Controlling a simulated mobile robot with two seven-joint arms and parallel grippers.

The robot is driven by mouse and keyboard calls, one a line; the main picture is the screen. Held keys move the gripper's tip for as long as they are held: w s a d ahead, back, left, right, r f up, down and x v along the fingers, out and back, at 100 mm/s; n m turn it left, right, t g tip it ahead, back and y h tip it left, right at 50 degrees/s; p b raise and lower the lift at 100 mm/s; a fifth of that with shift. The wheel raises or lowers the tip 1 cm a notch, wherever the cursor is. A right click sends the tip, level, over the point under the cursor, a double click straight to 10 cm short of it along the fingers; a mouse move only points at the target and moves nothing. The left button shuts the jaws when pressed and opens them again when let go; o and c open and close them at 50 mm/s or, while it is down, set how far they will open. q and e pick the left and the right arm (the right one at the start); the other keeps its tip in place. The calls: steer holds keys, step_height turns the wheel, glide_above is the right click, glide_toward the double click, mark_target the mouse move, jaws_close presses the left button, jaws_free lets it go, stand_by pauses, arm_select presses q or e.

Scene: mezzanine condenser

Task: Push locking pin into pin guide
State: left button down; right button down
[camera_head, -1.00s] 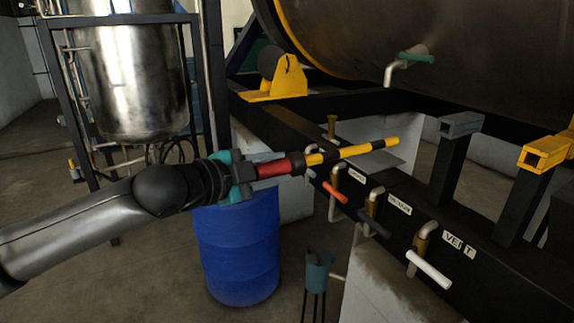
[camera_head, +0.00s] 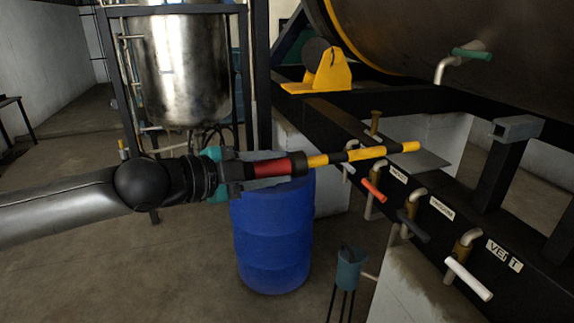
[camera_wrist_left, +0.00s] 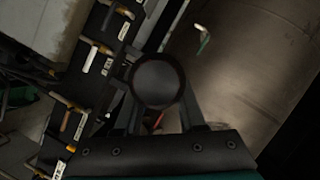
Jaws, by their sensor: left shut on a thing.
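My left gripper (camera_head: 232,172) is shut on the red handle (camera_head: 270,168) of the locking pin. The pin's yellow-and-black striped shaft (camera_head: 365,153) points right, nearly level, and its tip appears clear of everything. In the left wrist view, a dark round collar (camera_wrist_left: 158,80) is between my fingers and hides the shaft. A grey square tube (camera_head: 518,127) sits on a black post right of the tip, apart from it. I cannot tell whether this is the pin guide. My right gripper is not in view.
A black frame beam carries several valves with coloured handles, such as an orange one (camera_head: 373,191) and a white one (camera_head: 468,278). A large dark drum (camera_head: 480,60) is above. A blue barrel (camera_head: 270,240) stands below my gripper. A yellow bracket (camera_head: 325,75) is behind.

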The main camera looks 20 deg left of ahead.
arm_select(q)
steer(key=s+a+b, duration=0.2)
steer(key=s+a, duration=0.3)
steer(key=a, duration=0.1)
steer(key=shift+a, duration=0.4)
steer(key=shift+r, duration=0.15)
stand_by(0.4)
